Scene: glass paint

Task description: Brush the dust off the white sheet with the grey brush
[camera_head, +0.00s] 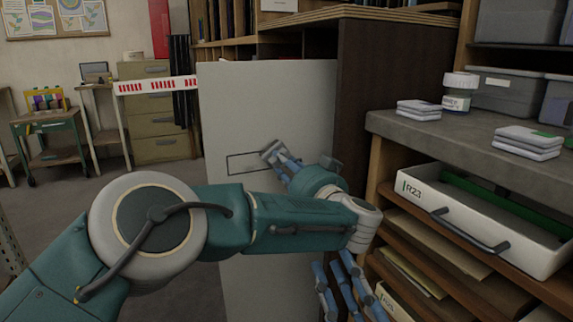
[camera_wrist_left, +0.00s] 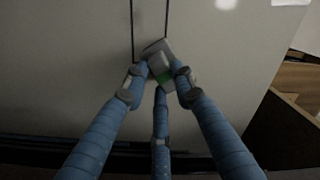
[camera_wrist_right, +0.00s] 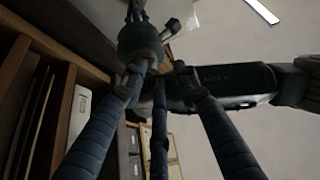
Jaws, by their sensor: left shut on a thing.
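The white sheet (camera_head: 265,95) stands upright against the dark brown side of a cabinet. A thin black outlined rectangle (camera_head: 243,162) is drawn on it. My left gripper (camera_head: 280,162) is shut on the grey brush (camera_head: 270,150), close in front of the sheet at the outline's right part. In the left wrist view, the brush (camera_wrist_left: 158,62) is a grey block with a green stripe, held between the fingertips. Whether it touches the sheet I cannot tell. I cannot make out dust clearly. My right gripper (camera_head: 345,290) is low in front of the shelves, with fingers spread and empty.
A white drawer labelled R23 (camera_head: 420,197) sticks out at the right, below a grey counter (camera_head: 430,130) with folded cloths (camera_head: 419,110) and a jar (camera_head: 459,90). A red-and-white striped barrier (camera_head: 155,86) reaches the sheet's left edge. Floor is free at the left.

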